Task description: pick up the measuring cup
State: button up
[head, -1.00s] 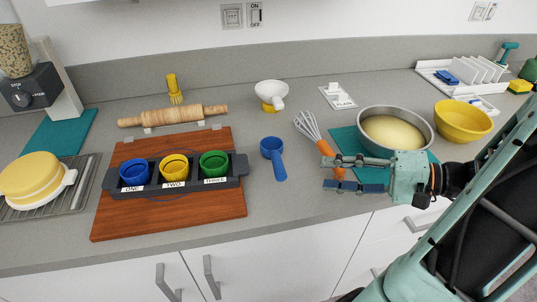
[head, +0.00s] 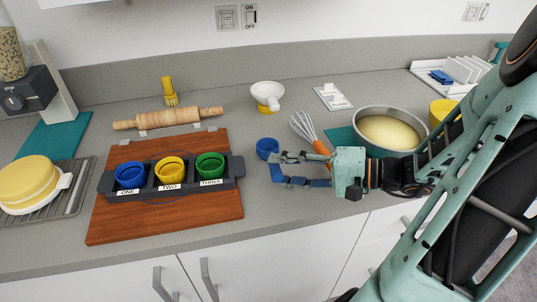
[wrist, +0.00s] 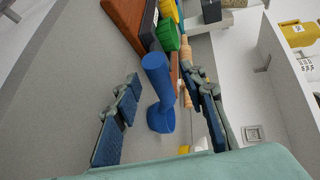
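In the wrist view the blue measuring cup (wrist: 157,85) shows between the open fingers of my gripper (wrist: 165,105), with visible gaps on both sides.
A wooden board (head: 98,228) with a dark holder of blue, yellow and green cups lies left. A whisk (head: 303,127) and a metal bowl (head: 357,122) of yellow batter are at the right. A white scoop-like item (head: 266,90) stands behind.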

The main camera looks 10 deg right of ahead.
jog(key=shift+c, duration=0.5)
grip_shut()
